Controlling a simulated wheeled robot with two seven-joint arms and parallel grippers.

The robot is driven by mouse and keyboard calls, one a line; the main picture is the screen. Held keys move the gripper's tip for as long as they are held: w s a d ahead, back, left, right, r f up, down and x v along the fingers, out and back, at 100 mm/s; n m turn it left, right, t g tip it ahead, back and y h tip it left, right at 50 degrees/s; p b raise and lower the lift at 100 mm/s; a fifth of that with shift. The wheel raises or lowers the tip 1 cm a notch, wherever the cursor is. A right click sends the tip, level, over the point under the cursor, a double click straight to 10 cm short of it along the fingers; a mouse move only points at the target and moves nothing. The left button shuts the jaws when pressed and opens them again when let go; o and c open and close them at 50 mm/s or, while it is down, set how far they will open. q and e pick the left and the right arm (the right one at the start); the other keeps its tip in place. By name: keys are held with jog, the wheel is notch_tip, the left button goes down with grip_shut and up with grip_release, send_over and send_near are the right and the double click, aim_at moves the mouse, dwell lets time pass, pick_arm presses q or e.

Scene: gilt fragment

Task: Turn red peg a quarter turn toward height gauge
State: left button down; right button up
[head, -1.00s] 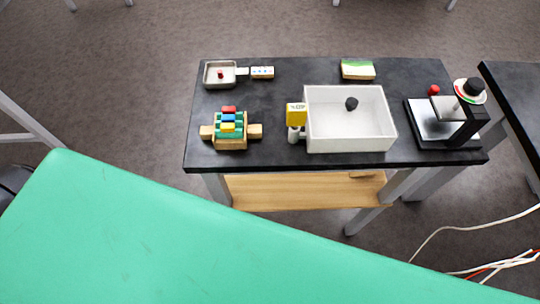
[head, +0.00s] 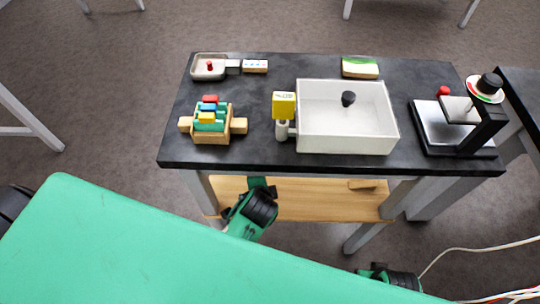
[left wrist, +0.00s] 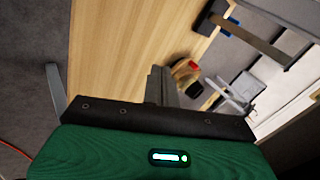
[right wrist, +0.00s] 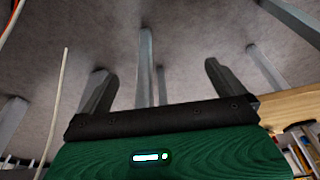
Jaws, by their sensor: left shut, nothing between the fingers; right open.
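A red block (head: 210,99), which looks like the red peg, lies with blue and yellow ones in a teal rack in a wooden holder (head: 212,138) at the table's left. A black stand with a grey plate (head: 455,128), at the right, may be the height gauge; I cannot be sure. My left gripper (left wrist: 158,80) is shut and empty; in the head view its wrist (head: 252,212) is in front of the table's near edge, below the holder. My right gripper (right wrist: 157,80) is open and empty, low at the head view's bottom right (head: 388,276). Neither touches the blocks.
A white bin (head: 345,145) stands mid-table beside a yellow box on a white post (head: 284,106). A small tray (head: 197,73) with a red piece is at the back left. A wooden shelf (head: 310,200) lies under the black tabletop.

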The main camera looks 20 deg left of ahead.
pick_arm(q)
jog(key=w+d+r+m+t, duration=0.1)
jog(key=w+d+r+m, duration=0.1)
jog(key=w+r, duration=0.1)
jog(key=shift+m+y, duration=0.3)
jog(key=b+x, duration=0.2)
jog(key=x, duration=0.8)
jog(key=shift+w+a, duration=0.15)
jog(key=shift+w, duration=0.2)
jog(key=shift+w+a+r, duration=0.1)
jog(key=shift+w+a, duration=0.1)
jog(key=shift+w, duration=0.35)
jog(key=shift+w+a+r, duration=0.1)
jog(key=shift+w+a, duration=0.1)
jog(key=shift+w, duration=0.4)
jog(key=shift+w+a+b, duration=0.2)
jog(key=shift+w+b, duration=0.1)
jog(key=shift+w, duration=0.25)
pick_arm(e)
jog(key=shift+t, duration=0.3)
jog(key=shift+w+r+v, duration=0.1)
jog(key=shift+w+v, duration=0.1)
jog(key=shift+v, duration=0.75)
jog(key=shift+w+r+v, duration=0.1)
jog(key=shift+w+v, duration=0.1)
jog(key=shift+v, duration=0.7)
jog(key=shift+w+v, duration=0.2)
jog(key=shift+v, duration=0.75)
